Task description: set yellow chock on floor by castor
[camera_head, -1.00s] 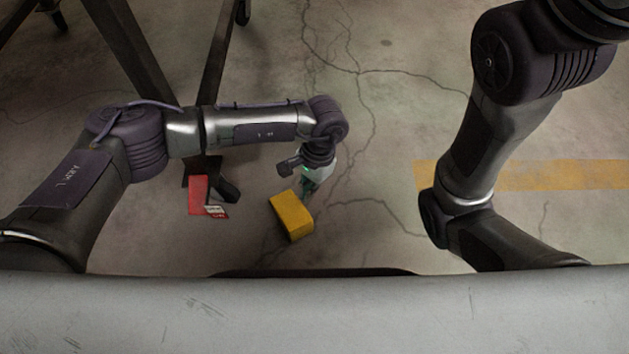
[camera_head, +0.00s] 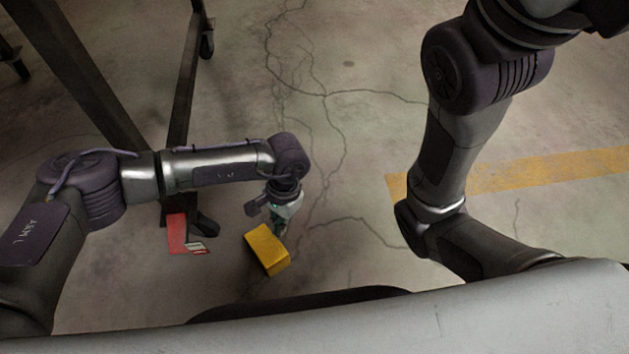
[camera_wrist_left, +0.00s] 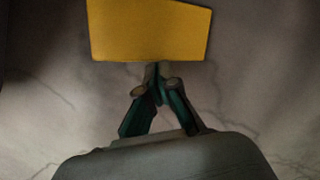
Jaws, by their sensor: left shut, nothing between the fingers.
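The yellow chock (camera_head: 267,249) rests on the concrete floor in the head view, to the right of the stand's castor (camera_head: 205,224) and apart from it. My left gripper (camera_head: 281,228) is just beyond the chock's far edge, pointing down. In the left wrist view the chock (camera_wrist_left: 150,30) fills the upper middle. The left gripper's fingers (camera_wrist_left: 157,75) are closed together just below the chock's edge, with nothing between them. Whether the fingertips touch the chock I cannot tell. My right gripper is outside the views.
A red block with a label (camera_head: 178,234) is at the foot of the dark stand leg (camera_head: 181,110), beside the castor. Another castor (camera_head: 207,46) stands farther back. A yellow floor stripe (camera_head: 540,170) runs at the right. The cracked floor between is clear.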

